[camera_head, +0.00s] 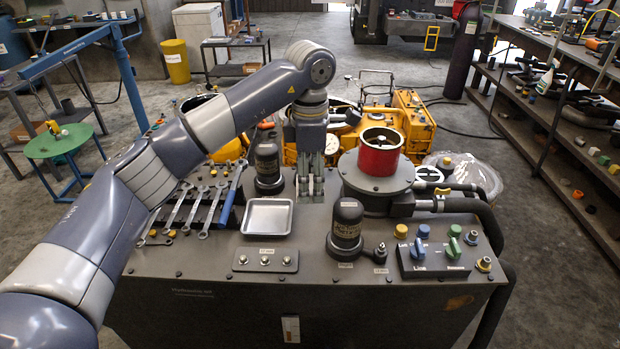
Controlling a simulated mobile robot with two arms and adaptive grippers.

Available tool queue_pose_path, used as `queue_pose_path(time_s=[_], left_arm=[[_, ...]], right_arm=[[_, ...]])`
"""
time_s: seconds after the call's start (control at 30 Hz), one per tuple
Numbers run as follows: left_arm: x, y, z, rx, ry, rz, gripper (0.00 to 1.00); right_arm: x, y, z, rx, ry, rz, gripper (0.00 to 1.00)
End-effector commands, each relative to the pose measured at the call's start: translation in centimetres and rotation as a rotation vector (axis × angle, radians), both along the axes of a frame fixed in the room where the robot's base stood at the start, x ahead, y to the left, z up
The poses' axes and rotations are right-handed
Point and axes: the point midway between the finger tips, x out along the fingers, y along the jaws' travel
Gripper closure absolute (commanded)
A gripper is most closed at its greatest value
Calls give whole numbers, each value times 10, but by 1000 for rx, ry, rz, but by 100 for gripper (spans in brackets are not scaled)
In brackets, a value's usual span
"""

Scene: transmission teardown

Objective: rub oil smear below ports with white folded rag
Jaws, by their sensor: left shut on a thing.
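My left gripper (311,188) points straight down over the back part of the grey machine top (215,270), behind the metal tray (267,216). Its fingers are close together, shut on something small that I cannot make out. I cannot clearly see a white folded rag. A plate with several round ports (265,260) lies near the front edge of the top. A brown-orange patch (458,302) shows on the front face at the right; I cannot tell if it is the oil smear. My right gripper is not in view.
Several wrenches (189,209) lie left of the tray. A black filter (347,222) stands right of the ports plate, near a knob panel (440,255). A red cylinder (380,152) stands behind. Thick black hoses (460,205) run down the right side.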

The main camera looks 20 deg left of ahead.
Motion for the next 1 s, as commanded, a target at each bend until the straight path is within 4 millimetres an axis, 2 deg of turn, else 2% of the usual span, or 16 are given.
queue_pose_path(time_s=[0.07, 0.33, 0.67, 0.83, 1.0], left_arm=[[0, 0, 0, 0, 0, 0, 61], [-13, 2, -13, 1, -1, -99, 61], [-46, 5, -41, 2, 2, -333, 61], [-83, 8, -75, 2, 6, -602, 61], [-143, 13, -128, -1, 10, -1029, 61]], right_arm=[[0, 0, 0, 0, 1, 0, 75], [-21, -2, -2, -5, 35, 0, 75], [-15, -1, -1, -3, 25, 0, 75], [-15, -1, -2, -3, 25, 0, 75], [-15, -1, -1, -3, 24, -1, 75]])
